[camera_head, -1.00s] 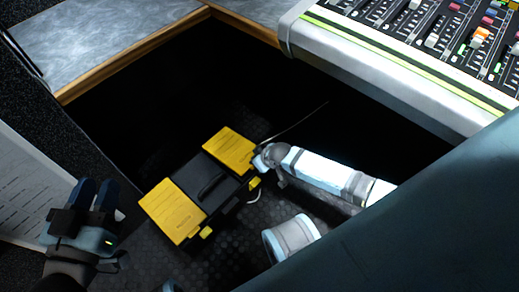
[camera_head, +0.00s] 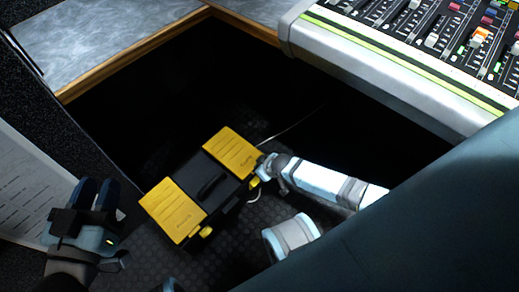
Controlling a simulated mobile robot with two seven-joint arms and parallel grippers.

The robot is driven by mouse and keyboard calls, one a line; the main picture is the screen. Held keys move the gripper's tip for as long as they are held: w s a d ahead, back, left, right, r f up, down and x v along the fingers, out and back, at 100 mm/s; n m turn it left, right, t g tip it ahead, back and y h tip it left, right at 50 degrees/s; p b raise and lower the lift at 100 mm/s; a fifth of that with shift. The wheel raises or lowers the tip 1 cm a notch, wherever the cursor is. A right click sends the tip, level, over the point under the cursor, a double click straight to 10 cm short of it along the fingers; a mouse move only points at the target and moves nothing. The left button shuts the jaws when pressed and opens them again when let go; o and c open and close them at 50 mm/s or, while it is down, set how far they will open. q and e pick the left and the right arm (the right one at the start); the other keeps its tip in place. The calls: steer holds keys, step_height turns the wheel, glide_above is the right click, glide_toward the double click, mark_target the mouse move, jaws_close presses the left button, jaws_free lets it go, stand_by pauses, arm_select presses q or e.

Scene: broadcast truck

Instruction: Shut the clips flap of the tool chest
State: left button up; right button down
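The tool chest is a black box (camera_head: 218,189) with a carry handle on the floor at middle. It has two yellow flaps: one at its upper right (camera_head: 231,152) and one at its lower left (camera_head: 172,210). Both look down on the box. Their lettering is too small to read, so I cannot tell which is the clips flap. My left gripper (camera_head: 97,190) is at the lower left, apart from the chest, with its fingers close together and empty. My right gripper (camera_head: 266,168) is at the chest's right side, beside the upper-right flap; its fingers are not clear.
A mixing console (camera_head: 400,72) stands at the upper right, and a grey worktop with a wooden edge (camera_head: 130,58) at the upper left. A dark teal surface (camera_head: 430,220) fills the lower right. A thin pale cable (camera_head: 292,127) lies behind the chest. The dark floor left of the chest looks clear.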

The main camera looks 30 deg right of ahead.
arm_select(q)
steer(key=shift+w+r, duration=0.1)
arm_select(e)
steer(key=shift+f, duration=0.1)
